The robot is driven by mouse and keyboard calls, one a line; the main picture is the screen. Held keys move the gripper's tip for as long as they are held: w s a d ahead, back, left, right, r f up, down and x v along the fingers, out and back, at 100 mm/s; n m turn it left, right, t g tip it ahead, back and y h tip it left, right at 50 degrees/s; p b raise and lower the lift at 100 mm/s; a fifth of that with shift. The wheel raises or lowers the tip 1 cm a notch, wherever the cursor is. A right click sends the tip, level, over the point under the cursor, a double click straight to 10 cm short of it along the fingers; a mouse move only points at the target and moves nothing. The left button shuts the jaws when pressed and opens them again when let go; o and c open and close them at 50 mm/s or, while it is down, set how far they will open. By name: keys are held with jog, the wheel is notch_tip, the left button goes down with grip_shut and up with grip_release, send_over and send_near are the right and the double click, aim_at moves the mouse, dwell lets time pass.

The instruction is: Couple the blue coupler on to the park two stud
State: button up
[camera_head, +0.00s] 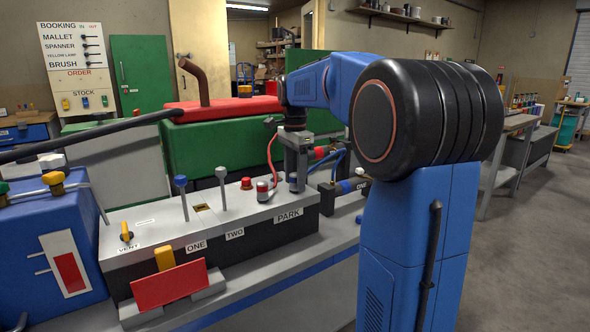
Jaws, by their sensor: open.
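My gripper (297,186) points down over the grey top of the panel, just above the PARK label (289,216).

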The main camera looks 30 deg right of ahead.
notch_tip(320, 180, up, 17)
jog(key=shift+r, duration=0.15)
dwell(0.5)
jog(key=s+a+f+n+t, duration=0.2)
jog(key=s+a+f+n, duration=0.85)
jog(key=s, duration=0.45)
jog(key=s+a+f+n+t, duration=0.1)
jog(key=s+a+f+n, duration=0.1)
jog(key=s+f+n, duration=0.2)
jog(key=s+a+f+n+t, duration=0.1)
jog(key=s+a+f+n, duration=0.2)
jog(key=s+f, duration=0.8)
notch_tip(320, 180, down, 7)
jog(key=shift+a+r+n+t, duration=0.15)
jog(key=shift+n+t, duration=0.25)
jog(key=shift+n, duration=0.15)
jog(key=shift+s, duration=0.1)
